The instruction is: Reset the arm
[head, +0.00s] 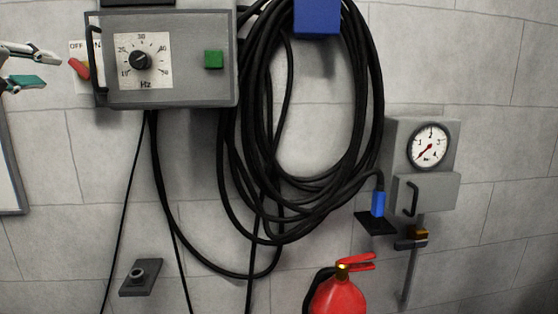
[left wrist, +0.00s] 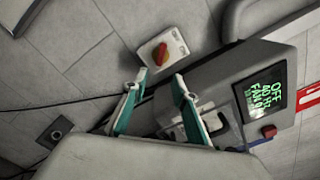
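My left gripper (head: 50,69) comes in from the left edge of the head view, with its teal-padded fingers apart and nothing between them. It also shows open and empty in the left wrist view (left wrist: 158,76). A red rotary switch (head: 80,69) on a pale plate, marked OFF, is on the wall just right of the fingertips. In the left wrist view the red switch (left wrist: 160,53) lies beyond the fingertips; I cannot tell the exact gap. My right gripper is in neither view.
A grey control box (head: 190,88) with a Hz dial, handle and green button juts out beside the switch. Black cables (head: 240,170) hang from a blue holder (head: 317,16). A gauge box (head: 398,150) and red extinguisher (head: 338,298) are at right. The wrist view shows a green-text display (left wrist: 265,93).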

